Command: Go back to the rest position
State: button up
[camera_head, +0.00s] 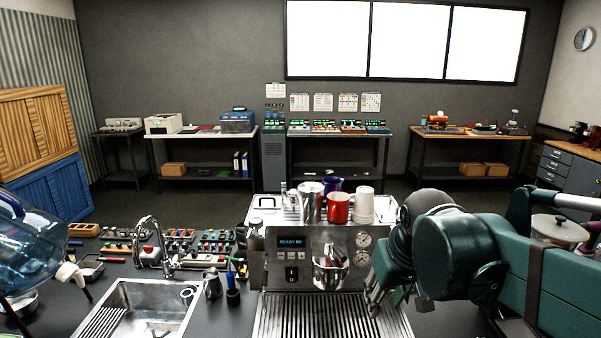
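My arm, dark teal, reaches in from the right edge. My gripper (378,303) hangs low at the right front of the brewer (280,270), beside its gauges and over or near the right side of the drip tray (310,318). The arm's wrist hides part of the gripper, and its fingers are small and dark, so I cannot see whether they are apart or hold anything. The brewer's display is lit and reads "READY". A metal cup or basket (330,272) with a red item in it shows at the brewer's front.
On the brewer's top stand a metal pitcher (310,202), a red mug (337,208) and stacked white cups (363,205). Left are a sink (150,308) with a tall faucet (152,240), a small pitcher (212,283) and a water jug (35,260). A lidded container (557,230) shows beside my arm.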

jog(key=s+d+f+m+t+b, duration=0.1)
jog(key=s+d+f+t+b, duration=0.1)
jog(key=s+f, duration=0.8)
jog(key=shift+s+d+f+m+t+b, duration=0.3)
jog(key=shift+s+d+t+b, duration=0.2)
jog(key=shift+b, duration=0.65)
jog(key=shift+f, duration=0.1)
notch_tip(320, 180, down, 12)
jog(key=b, duration=1.2)
